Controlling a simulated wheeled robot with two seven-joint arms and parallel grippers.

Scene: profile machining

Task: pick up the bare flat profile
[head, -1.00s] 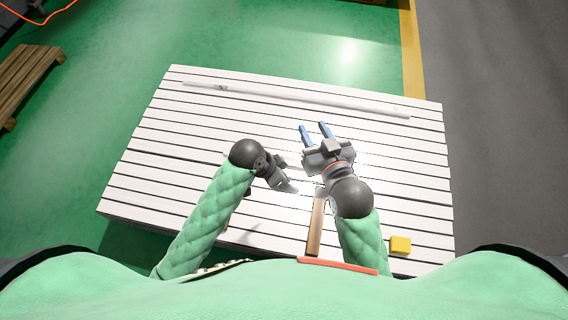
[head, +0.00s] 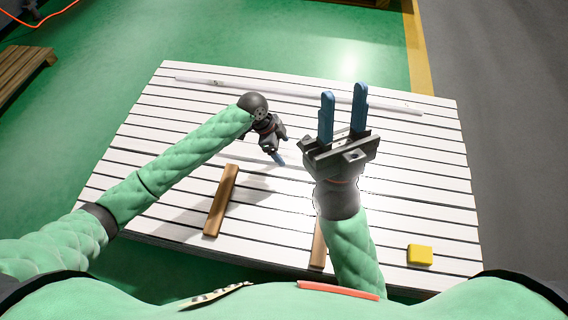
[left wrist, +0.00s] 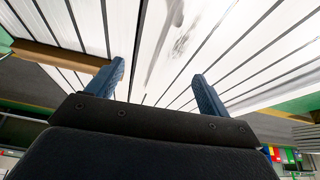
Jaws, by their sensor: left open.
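A long, thin, pale flat profile (head: 290,94) lies across the far side of the white slatted table (head: 430,185). Small darker marks show near its ends; finer detail is too small to tell. My left gripper (head: 279,158) is over the middle of the table, on the near side of the profile and apart from it, fingers pointing down. In the left wrist view, its two blue fingers (left wrist: 158,72) are spread with nothing between them. My right gripper (head: 343,92) has its blue fingers spread and empty, pointing toward the far side. Its fingers overlap the profile in the head view; contact cannot be told.
A wooden bar (head: 221,200) lies on the near left of the table. A second wooden bar (head: 318,246) is partly hidden by my right arm. A yellow block (head: 419,254) sits at the near right. The table's right side is mostly clear.

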